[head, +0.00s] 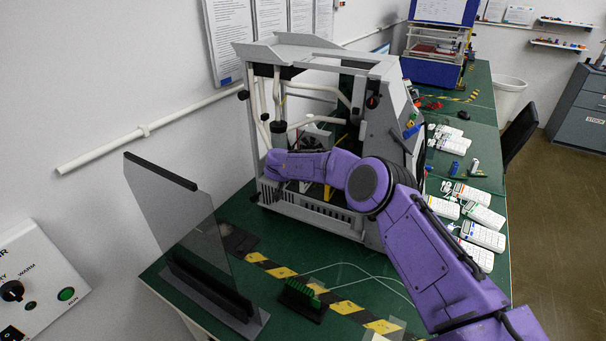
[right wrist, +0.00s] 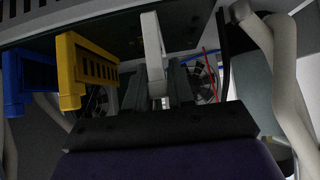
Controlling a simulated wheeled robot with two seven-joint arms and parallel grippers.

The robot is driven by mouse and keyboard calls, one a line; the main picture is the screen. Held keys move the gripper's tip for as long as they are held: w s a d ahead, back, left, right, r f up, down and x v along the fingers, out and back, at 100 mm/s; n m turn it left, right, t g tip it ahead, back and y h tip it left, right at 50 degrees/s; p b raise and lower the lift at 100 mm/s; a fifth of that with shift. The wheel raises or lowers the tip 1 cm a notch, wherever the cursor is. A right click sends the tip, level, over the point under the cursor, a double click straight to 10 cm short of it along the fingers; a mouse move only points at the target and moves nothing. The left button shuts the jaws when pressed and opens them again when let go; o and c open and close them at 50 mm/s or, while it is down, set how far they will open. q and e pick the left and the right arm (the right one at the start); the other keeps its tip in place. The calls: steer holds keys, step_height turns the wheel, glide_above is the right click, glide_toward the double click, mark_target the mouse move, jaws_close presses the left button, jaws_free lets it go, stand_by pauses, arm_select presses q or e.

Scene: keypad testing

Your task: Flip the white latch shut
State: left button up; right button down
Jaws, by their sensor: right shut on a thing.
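The grey-white test machine (head: 385,85) stands open at the front on the green table. My right arm reaches into it, and in the head view the gripper's fingers are hidden. In the right wrist view the white latch (right wrist: 153,50) is an upright white bar between the two dark fingers of my right gripper (right wrist: 157,85). The gripper is shut on the latch near its lower part. A yellow latch-like part (right wrist: 85,70) and a blue one (right wrist: 28,80) are to the left of it, apart from the fingers. My left gripper is not in view.
Fans and pale hoses (right wrist: 287,75) are inside the machine close to the gripper. A clear upright panel (head: 175,210) stands left of the machine. Several white keypads (head: 482,235) lie on the table to the right. A green connector block (head: 300,297) lies in front.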

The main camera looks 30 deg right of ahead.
stand_by(0.4)
steer(key=c, duration=1)
jaws_free()
steer(key=shift+c, duration=0.2)
steer(key=b+v, duration=0.2)
steer(key=v, duration=0.8)
steer(key=shift+s+a+r, duration=0.1)
steer(key=shift+r, duration=0.05)
